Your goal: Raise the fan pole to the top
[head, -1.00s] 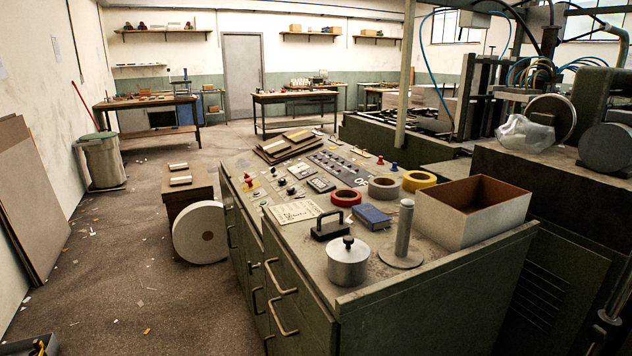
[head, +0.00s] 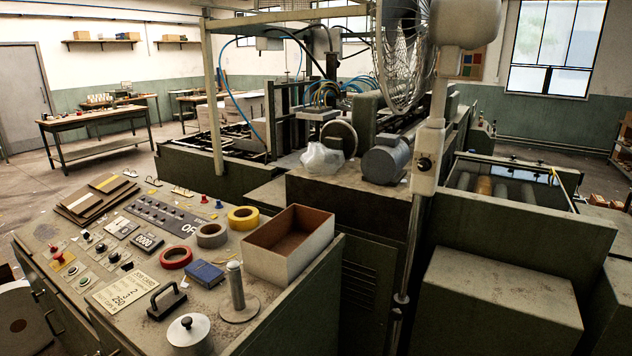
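The fan pole (head: 410,250) stands upright right of the console, a thin metal rod rising into a thicker pale sleeve (head: 428,155). A dark knob (head: 425,164) sits on the sleeve, and a dark collar (head: 401,298) is lower on the rod. The fan's wire cage (head: 402,60) and pale motor housing (head: 465,22) are at the top, cut by the upper picture edge. The pole's foot is below the picture. My gripper is not in view.
The control console (head: 235,325) fills the lower left, with tape rolls, a metal post (head: 236,290) and an open box (head: 290,245) on it. Green machine housings (head: 500,300) stand close right of the pole.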

